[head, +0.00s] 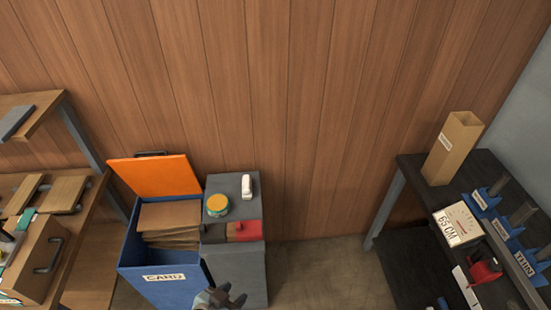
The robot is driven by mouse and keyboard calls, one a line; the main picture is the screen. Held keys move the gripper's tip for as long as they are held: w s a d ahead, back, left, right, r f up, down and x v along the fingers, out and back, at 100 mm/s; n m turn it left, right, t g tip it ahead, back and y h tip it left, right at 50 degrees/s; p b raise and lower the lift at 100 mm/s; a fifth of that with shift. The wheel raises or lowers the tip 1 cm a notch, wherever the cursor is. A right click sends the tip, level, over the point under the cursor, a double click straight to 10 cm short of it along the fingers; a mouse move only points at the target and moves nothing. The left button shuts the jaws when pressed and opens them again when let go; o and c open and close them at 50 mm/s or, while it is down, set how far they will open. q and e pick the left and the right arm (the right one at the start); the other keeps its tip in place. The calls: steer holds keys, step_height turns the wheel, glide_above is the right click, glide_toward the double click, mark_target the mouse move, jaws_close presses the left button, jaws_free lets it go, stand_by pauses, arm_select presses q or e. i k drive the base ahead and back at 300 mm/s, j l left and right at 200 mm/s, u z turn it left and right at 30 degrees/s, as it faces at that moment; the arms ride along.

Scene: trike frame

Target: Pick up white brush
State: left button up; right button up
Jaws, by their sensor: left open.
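No brush shows clearly enough to be named as the white one. Several blue holders (508,246) with dark upright pieces stand on the black table at the right. The label on the nearest holder (524,264) seems to begin with "WHI", but what stands in it is too small to tell. A small white item (247,186) stands on the grey cabinet; I cannot tell what it is. My left gripper (222,296) is open at the bottom edge, in front of the grey cabinet and far from the holders. My right gripper is out of view.
A blue bin (158,282) labelled "CARD" has its orange lid (156,174) raised. A jar (217,206) stands on the grey cabinet (240,260). A tall cardboard box (452,148) stands on the black table (412,204). Free floor (325,272) lies between.

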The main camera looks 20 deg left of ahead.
mark_target(246, 181)
steer(key=u, duration=0.8)
steer(key=z, duration=2.6)
steer(key=j+u, duration=0.1)
steer(key=u, duration=2.35)
steer(key=i+z, duration=0.2)
steer(key=z, duration=0.25)
steer(key=i+j+z, duration=0.2)
steer(key=z, duration=0.2)
